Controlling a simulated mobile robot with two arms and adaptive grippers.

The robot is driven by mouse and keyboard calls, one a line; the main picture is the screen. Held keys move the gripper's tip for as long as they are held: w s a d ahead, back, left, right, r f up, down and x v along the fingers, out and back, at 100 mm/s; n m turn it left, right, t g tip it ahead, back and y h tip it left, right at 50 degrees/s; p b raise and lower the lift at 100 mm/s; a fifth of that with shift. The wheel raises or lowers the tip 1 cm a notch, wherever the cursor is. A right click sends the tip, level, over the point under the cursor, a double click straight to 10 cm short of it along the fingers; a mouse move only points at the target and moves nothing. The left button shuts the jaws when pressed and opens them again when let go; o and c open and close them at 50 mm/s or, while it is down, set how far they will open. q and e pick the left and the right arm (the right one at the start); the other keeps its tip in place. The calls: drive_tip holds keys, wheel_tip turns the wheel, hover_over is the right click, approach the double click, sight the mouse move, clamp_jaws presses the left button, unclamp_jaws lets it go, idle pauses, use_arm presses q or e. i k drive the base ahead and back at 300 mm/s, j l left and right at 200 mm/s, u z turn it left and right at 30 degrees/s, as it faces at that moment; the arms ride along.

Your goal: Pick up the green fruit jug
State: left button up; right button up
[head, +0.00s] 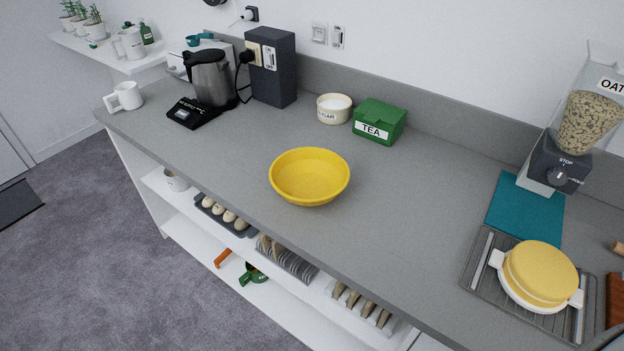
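A small green item (252,274) with a handle-like part sits on the lower white shelf under the counter. It could be the green fruit jug, but it is small and partly hidden by the shelf above. No writing on it is readable. A dark green bottle (146,35) stands on the wall shelf at the top left. Neither of my grippers shows in the head view.
The grey counter (215,150) holds a yellow bowl (310,177), green tea box (379,121), sugar pot (334,108), kettle (211,80), white mug (125,96), oat dispenser (588,121) and yellow-lidded dish (541,272). Open floor (130,250) lies at left.

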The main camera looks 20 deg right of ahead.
sight(255, 275)
drive_tip(key=i+j+z, duration=0.2)
drive_tip(key=j+z, duration=0.15)
drive_tip(key=j, duration=0.3)
drive_tip(key=i+j+z, duration=0.1)
drive_tip(key=j+z, duration=0.25)
drive_tip(key=j, duration=0.35)
drive_tip(key=j+z, duration=0.4)
drive_tip(key=j, duration=0.3)
